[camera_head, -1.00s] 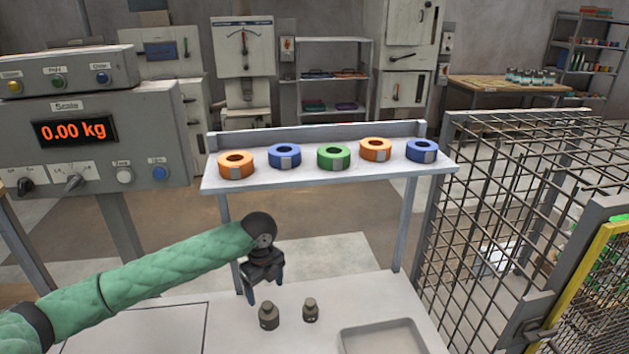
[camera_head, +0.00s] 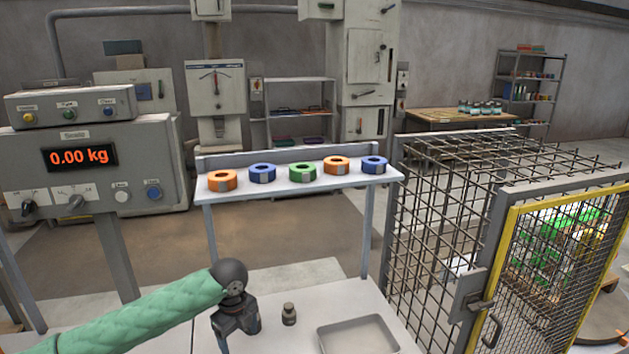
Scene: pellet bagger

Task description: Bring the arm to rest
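My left arm comes in from the left, and its gripper (camera_head: 240,334) points down over the white table (camera_head: 275,346). Its two dark fingers look spread apart, with nothing seen between them. A small dark weight (camera_head: 289,314) stands upright on the table just right of the gripper, apart from it. The larger weight seen earlier does not show; the gripper covers about where it stood. My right gripper is not in view.
A grey tray (camera_head: 358,336) lies right of the weight. A shelf (camera_head: 392,176) with several coloured rings stands behind. A scale console (camera_head: 110,175) reading 0.00 kg stands left. A mesh cage (camera_head: 440,215) with a yellow-framed gate (camera_head: 507,235) stands right.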

